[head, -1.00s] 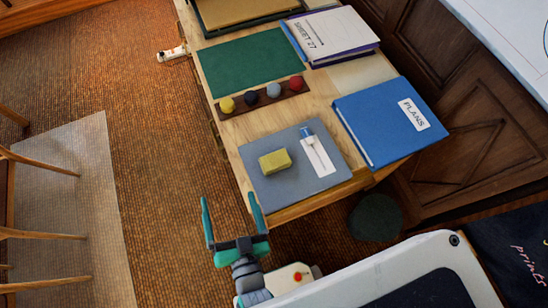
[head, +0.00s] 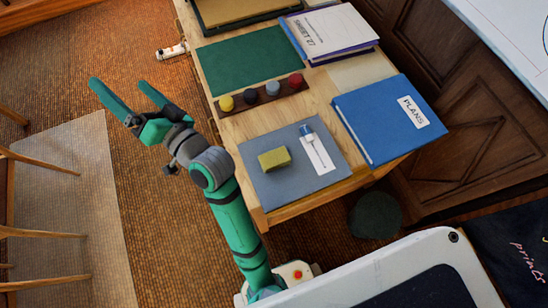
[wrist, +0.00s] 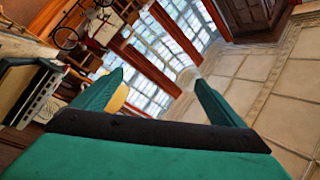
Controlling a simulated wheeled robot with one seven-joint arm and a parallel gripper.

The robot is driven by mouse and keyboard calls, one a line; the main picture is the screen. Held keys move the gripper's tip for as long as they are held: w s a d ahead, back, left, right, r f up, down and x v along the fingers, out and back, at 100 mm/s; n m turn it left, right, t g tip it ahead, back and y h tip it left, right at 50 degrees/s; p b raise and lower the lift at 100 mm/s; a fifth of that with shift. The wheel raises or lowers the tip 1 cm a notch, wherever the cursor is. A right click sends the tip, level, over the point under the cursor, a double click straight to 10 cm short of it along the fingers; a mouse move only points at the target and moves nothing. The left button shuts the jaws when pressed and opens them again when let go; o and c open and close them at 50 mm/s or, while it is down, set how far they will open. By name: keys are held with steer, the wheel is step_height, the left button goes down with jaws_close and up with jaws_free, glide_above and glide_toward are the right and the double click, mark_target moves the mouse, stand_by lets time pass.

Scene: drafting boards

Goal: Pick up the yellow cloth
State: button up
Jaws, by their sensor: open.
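The yellow cloth (head: 274,159) looks like a small thick folded block. It lies on the left part of a grey mat (head: 280,190) at the near end of the wooden table. My gripper (head: 118,82) is raised left of the table, over the brown carpet, well apart from the cloth. Its two green fingers are spread and empty. In the wrist view my gripper (wrist: 159,78) points towards windows and a wall, and the cloth is not in sight.
A blue-capped bottle or tube (head: 306,132) and a white card (head: 318,154) lie on the mat beside the cloth. Behind are a rack of small coloured balls (head: 262,96), a green board (head: 250,58) and a blue PLANS binder (head: 380,115). A dark round stool (head: 375,214) stands at right.

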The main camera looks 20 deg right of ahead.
step_height(320, 180, up, 2)
steer(key=a+r+n+g+y, duration=0.1)
steer(key=a+n+g+y, duration=0.1)
steer(key=n, duration=0.1)
steer(key=n+g+h, duration=0.2)
steer(key=g+h, duration=1)
steer(key=g, duration=0.4)
glide_above(275, 159)
step_height(275, 159, down, 20)
steer(key=f, duration=0.1)
step_height(275, 159, down, 10)
steer(key=shift+r, duration=0.15)
